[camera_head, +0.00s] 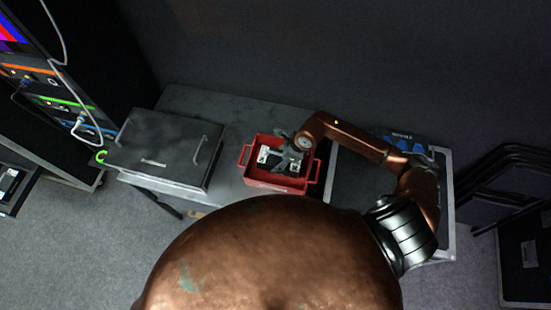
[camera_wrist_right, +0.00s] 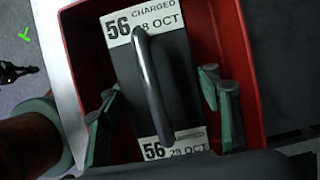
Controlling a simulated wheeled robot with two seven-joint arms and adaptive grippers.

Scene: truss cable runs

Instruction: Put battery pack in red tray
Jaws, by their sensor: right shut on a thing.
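The red tray (camera_head: 272,184) stands on the grey table and has a handle at each end. The battery pack (camera_head: 264,156) is dark with white labels reading "56" and "28 OCT" and a bar handle. It sits within the tray's walls in the head view; whether it touches the floor of the tray I cannot tell. In the right wrist view the battery pack (camera_wrist_right: 168,88) lies between the fingers of my right gripper (camera_wrist_right: 165,112), with the red tray (camera_wrist_right: 235,45) around it. My right gripper (camera_head: 286,158) is shut on the pack from above. My left gripper is not in view.
A dark case with handles (camera_head: 165,148) stands left of the tray on the table (camera_head: 230,112). A rack with cables (camera_head: 50,90) is at the far left. A dark case (camera_head: 350,190) lies under my right arm, with blue items (camera_head: 398,142) at its back. Folded chairs stand at the right.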

